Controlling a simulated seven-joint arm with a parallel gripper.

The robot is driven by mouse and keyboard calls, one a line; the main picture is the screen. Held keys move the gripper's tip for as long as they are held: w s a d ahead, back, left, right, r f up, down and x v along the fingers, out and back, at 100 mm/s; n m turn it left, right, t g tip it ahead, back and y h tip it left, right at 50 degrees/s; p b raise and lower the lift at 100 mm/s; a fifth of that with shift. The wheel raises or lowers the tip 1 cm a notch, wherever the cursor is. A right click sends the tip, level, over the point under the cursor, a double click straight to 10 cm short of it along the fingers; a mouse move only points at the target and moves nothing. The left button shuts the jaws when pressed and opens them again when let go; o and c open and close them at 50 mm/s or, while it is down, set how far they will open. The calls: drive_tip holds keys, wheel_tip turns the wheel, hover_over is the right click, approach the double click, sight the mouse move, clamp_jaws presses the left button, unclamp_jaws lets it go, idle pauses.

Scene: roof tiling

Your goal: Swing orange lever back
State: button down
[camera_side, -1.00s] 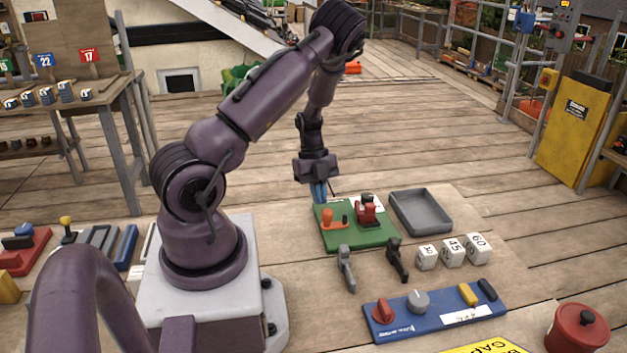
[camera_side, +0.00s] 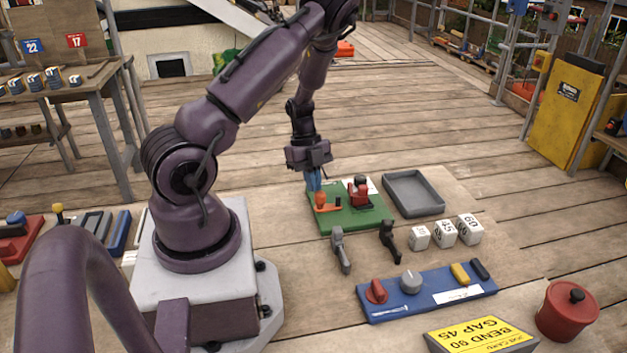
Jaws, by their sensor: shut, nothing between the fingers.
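The orange lever (camera_side: 321,199) stands at the left of a green board (camera_side: 350,219) in the middle of the work area. A short orange arm reaches right from its base. A red device with a dark top (camera_side: 359,190) stands beside it on the same board. My gripper (camera_side: 314,187) points down just behind the orange lever, at the board's back left corner. Its blue fingers are shut with nothing between them. Whether the fingertips touch the lever cannot be told from this view.
A grey tray (camera_side: 414,194) lies right of the board. In front are a grey clamp-like tool (camera_side: 341,249), a black one (camera_side: 389,240) and white numbered blocks (camera_side: 445,233). A blue panel with knobs (camera_side: 425,293), a yellow sign (camera_side: 481,336) and a red pot (camera_side: 568,310) stand nearer.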

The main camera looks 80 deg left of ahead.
drive_tip(key=shift+s+d+n, duration=0.1)
drive_tip(key=shift+d+n, duration=0.2)
drive_tip(key=shift+n, duration=0.1)
drive_tip(key=shift+s+d+n+t, duration=0.2)
drive_tip(key=shift+d+n+t, duration=0.2)
drive_tip(key=shift+d+n, duration=0.5)
drive_tip(key=shift+d+n+t+y, duration=0.45)
drive_tip(key=shift+d+n, duration=0.75)
drive_tip(key=shift+n, duration=0.6)
